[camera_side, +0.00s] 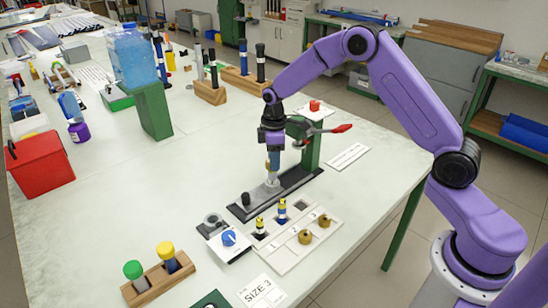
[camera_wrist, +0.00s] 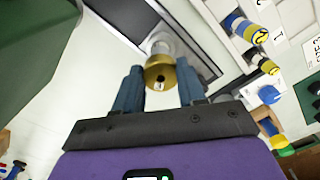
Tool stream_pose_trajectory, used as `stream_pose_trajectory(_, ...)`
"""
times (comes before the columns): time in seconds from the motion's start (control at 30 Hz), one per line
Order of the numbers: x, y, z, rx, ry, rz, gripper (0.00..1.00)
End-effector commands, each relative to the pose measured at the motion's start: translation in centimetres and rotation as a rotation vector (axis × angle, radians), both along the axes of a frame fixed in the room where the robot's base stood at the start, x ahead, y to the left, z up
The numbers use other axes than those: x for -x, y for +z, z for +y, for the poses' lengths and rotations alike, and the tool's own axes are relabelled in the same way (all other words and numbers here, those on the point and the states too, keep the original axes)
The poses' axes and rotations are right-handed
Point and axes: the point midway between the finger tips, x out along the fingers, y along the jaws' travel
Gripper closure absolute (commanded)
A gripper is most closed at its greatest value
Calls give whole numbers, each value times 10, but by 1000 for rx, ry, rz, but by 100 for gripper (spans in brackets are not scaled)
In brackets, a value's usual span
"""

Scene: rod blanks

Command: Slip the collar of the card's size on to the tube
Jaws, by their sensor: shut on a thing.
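My gripper (camera_side: 273,165) is shut on a brass collar, low over the dark base plate (camera_side: 295,184). In the wrist view the brass collar (camera_wrist: 160,74) sits between the blue fingertips (camera_wrist: 160,86), with a small hole facing the camera. A pale grey upright piece (camera_side: 272,182), perhaps the tube's holder, stands directly below the gripper. I cannot tell whether the collar is around the tube or just above it. The card (camera_side: 260,292) reads SIZE 3.
A green clamp stand (camera_side: 312,150) with a red-tipped lever (camera_side: 341,128) rises close behind the gripper. A blue knob (camera_side: 229,238) on a white plate and a wooden block (camera_side: 158,280) with green and yellow knobs stand in front.

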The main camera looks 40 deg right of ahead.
Motion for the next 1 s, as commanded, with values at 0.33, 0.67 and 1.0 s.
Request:
stream_pose_trajectory(0.33, 0, -1, 0, 0, 1, 0, 89)
stream_pose_trajectory(0.67, 0, -1, 0, 0, 0, 0, 30)
stream_pose_trajectory(1.0, 0, -1, 0, 0, 0, 0, 13)
